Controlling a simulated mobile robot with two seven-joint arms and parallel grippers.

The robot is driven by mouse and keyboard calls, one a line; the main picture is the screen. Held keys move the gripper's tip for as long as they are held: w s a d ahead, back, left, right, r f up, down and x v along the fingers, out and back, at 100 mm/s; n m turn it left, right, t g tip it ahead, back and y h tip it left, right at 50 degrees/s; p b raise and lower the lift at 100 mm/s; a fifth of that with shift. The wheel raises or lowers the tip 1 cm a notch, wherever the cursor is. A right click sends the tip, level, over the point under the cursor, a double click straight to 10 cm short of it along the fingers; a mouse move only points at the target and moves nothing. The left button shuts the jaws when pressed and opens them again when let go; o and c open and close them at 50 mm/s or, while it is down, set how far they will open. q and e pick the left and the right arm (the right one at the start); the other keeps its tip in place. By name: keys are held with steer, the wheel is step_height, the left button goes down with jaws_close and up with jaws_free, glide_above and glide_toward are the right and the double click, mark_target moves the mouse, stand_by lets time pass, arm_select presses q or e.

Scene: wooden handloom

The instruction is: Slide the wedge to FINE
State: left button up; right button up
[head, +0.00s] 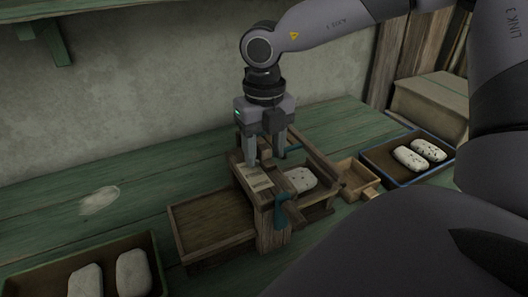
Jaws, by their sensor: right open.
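A wooden device (272,228) stands on the green bench, with a pale marked plate (258,181) on its top; the lettering is too small to read. Blue-teal parts show at its front (281,194) and behind my gripper. I cannot tell which piece is the wedge, or where it sits on the scale. My right gripper (266,161) points down over the device, its fingers apart, with the left finger close to the back end of the plate. Whether it touches anything is unclear. My left gripper is not in view.
A speckled pale block (300,179) lies in the device's right side. An empty wooden tray (183,236) adjoins its left. A small wooden box (357,174) and a blue-rimmed tray (410,182) with two speckled blocks stand right. Another tray (38,277) holds pale blocks front left.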

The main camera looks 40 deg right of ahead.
mark_target(270, 165)
steer(key=c, duration=0.7)
steer(key=shift+s+a+f+b, duration=0.1)
steer(key=shift+s+a+b, duration=0.1)
steer(key=shift+s+b, duration=0.4)
steer(key=shift+s+a, duration=0.15)
steer(key=shift+s, duration=0.45)
steer(key=o, duration=0.7)
steer(key=shift+o, duration=0.2)
steer(key=shift+r, duration=0.25)
step_height(270, 165, up, 7)
steer(key=p, duration=0.3)
steer(key=shift+f+p, duration=0.1)
steer(key=shift+p, duration=0.25)
